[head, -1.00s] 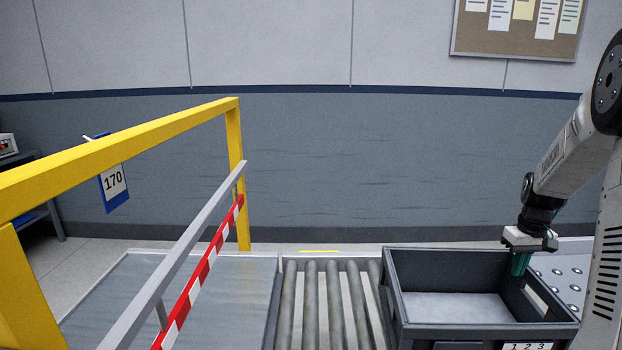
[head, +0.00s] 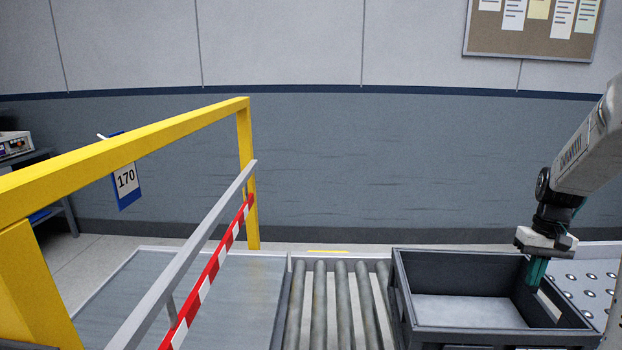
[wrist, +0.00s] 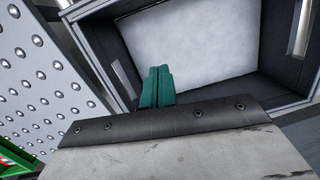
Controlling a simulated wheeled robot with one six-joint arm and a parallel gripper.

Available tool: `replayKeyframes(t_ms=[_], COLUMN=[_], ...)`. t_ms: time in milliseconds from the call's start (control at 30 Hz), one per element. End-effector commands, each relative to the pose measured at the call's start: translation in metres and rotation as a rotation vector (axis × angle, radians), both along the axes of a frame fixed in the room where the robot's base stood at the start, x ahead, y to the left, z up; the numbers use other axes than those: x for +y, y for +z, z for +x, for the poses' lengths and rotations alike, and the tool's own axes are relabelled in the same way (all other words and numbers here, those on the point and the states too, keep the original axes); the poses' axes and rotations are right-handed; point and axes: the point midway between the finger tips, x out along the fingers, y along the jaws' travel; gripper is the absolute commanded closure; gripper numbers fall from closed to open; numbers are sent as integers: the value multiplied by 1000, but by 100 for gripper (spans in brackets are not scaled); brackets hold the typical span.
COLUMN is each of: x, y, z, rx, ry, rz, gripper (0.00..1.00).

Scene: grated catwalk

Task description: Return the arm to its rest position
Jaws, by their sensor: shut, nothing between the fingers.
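My arm comes in from the right edge of the head view and is bent downward. My gripper (head: 537,270) has teal fingers that point down over the right side of a dark grey crate (head: 470,338). In the wrist view the gripper (wrist: 157,86) has its two teal fingers together, with nothing between them. The crate (wrist: 110,62) shows beyond them, and its pale floor is bare. I cannot tell how far the fingertips are above the crate's floor.
The crate stands beside a roller conveyor (head: 340,300). A ball-transfer table (head: 590,280) lies to its right. A yellow rail (head: 130,145) with a tag 170 (head: 126,182) and a red-white barrier bar (head: 215,265) stand left. A notice board (head: 530,25) hangs on the wall.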

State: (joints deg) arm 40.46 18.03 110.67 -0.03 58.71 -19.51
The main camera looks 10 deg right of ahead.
Motion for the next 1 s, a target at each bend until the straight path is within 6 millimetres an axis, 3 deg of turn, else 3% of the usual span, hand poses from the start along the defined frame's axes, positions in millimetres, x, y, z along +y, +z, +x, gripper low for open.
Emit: replayKeyframes(t_ms=[33, 300, 500, 800, 1000], x=[21, 131, 207, 289, 318], y=[12, 63, 90, 107, 114], z=[-7, -51, -96, -169, -198], rx=[6, 32, 14, -75, -168], ry=[-5, -4, 44, 181, 297], rz=[-1, -9, -32, -68, -84], gripper=[100, 100, 100, 100, 100])
